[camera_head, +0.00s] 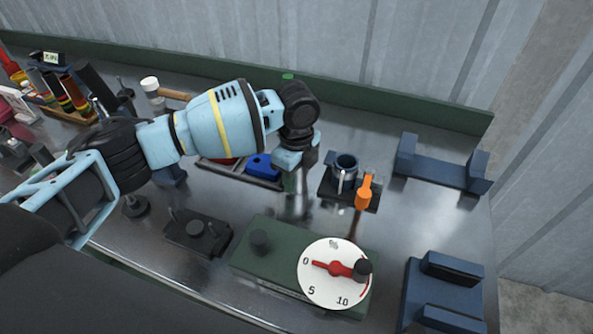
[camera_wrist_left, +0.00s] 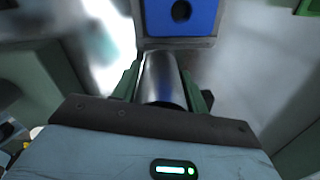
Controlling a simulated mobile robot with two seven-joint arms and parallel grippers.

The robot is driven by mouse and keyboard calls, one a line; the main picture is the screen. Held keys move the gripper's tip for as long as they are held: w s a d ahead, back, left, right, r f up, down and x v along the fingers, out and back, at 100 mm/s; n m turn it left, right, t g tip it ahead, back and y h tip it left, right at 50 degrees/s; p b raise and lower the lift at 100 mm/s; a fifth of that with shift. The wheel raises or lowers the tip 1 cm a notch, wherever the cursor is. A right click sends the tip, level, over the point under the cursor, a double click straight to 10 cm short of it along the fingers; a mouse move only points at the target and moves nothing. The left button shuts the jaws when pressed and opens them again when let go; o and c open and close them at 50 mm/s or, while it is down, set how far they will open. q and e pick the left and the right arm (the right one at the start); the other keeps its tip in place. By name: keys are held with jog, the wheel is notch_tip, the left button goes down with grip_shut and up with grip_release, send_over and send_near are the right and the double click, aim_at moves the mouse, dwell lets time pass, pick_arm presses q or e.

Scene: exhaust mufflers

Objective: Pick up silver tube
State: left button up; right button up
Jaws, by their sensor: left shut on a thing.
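The silver tube (camera_wrist_left: 162,78) sits between the two green fingers of my left gripper (camera_wrist_left: 160,88) in the left wrist view. The fingers press on it from both sides. In the head view my left gripper (camera_head: 290,183) points down over the middle of the metal bench, just in front of the tray with the blue block. The tube is hard to make out there against the shiny bench, and I cannot tell whether it touches the bench. My right gripper is not in view.
A green box with a white dial (camera_head: 322,290) stands in front of the gripper. A dark fixture with a cup (camera_head: 346,163) and orange clamp (camera_head: 363,192) is to the right. The blue block (camera_head: 262,166) is close behind. Blue cradles (camera_head: 445,172) stand at right.

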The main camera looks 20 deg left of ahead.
pick_arm(q)
jog(key=shift+r, duration=0.15)
